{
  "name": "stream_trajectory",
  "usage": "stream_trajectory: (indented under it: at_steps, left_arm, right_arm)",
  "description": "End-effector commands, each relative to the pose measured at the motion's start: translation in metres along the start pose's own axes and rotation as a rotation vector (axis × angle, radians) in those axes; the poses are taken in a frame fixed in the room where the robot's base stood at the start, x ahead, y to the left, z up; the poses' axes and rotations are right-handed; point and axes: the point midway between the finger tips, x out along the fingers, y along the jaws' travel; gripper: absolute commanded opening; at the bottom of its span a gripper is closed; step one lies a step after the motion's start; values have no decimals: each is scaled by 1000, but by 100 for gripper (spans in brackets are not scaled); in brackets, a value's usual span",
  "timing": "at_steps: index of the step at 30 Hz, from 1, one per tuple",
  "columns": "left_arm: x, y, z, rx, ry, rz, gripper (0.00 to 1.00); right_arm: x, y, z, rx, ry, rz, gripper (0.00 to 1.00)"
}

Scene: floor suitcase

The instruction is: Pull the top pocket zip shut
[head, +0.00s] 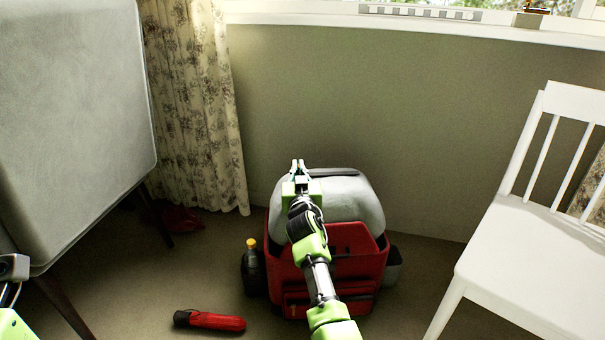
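A red bag (365,265) stands on the floor with a rounded light grey top part (355,200). A dark strip (335,173), which looks like the top pocket zip, runs along the upper edge of the grey part. My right gripper (298,166) is at the left end of this strip, over the grey top. Its two fingertips point up in the picture and look close together. I cannot tell whether a zip pull is between them. My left gripper is out of view; only part of that arm shows at lower left.
A dark bottle with a yellow cap (251,243) is at the bag's left side. A red folded umbrella (210,321) lies on the floor. The wall (420,130) is behind the bag.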

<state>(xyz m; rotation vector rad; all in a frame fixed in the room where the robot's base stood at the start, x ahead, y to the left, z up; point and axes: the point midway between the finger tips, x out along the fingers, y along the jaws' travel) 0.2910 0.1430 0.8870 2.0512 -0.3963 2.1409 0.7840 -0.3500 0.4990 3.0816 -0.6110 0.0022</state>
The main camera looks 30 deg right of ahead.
Motion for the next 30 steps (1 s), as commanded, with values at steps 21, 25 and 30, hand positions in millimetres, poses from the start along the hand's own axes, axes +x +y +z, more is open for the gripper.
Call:
stream_trajectory:
  at_steps: [21,25,30]
  left_arm:
    - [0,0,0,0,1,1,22]
    - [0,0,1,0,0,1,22]
    - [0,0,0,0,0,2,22]
  right_arm:
    - [0,-4,0,1,-1,-3,22]
    - [0,-3,-8,0,2,-1,22]
    - [0,-3,-36,1,5,-2,22]
